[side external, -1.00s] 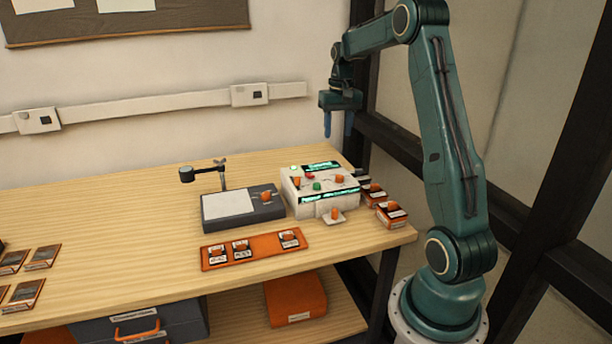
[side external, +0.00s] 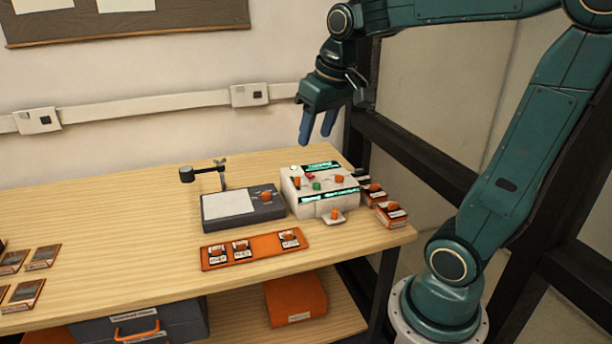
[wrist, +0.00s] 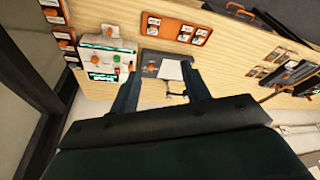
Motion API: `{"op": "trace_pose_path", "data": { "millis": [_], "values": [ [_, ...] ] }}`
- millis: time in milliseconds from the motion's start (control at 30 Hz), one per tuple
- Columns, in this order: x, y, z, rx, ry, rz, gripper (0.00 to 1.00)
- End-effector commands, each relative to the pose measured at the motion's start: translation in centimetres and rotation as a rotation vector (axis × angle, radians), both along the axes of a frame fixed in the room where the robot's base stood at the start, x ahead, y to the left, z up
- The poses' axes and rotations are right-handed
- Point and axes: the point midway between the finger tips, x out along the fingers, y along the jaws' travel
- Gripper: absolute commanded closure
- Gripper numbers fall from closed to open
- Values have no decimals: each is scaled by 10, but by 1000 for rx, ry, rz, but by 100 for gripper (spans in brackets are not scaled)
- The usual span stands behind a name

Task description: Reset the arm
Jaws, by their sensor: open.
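My gripper (side external: 318,128) hangs in the air above the back right of the wooden table, over the white control box (side external: 320,191). Its two blue fingers point down, apart, with nothing between them. In the wrist view my gripper (wrist: 160,92) shows its fingers spread, with the grey device and its white sheet (wrist: 170,70) seen beyond them. The control box also shows in the wrist view (wrist: 107,60), left of the fingers. My gripper touches nothing that I can see.
An orange tray (side external: 265,252) with several small pieces lies at the table's front. The grey device (side external: 262,212) carries a thin post with a dark head (side external: 187,174). Small orange-topped boxes (side external: 391,214) stand at the right edge. Flat cards (side external: 43,257) lie at left.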

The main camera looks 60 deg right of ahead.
Motion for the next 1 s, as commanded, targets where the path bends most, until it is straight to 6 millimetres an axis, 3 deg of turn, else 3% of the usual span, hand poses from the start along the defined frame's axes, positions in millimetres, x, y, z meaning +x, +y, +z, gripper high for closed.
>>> {"op": "trace_pose_path", "data": {
  "millis": [200, 500, 700, 1000],
  "values": [
    [-38, 43, -2, -19, -64, 113, 53],
    [-88, 83, -20, -33, -146, 254, 53],
    [-106, 93, -30, -36, -178, 306, 53],
    [-109, 95, -33, -36, -183, 315, 53]
  ]
}}
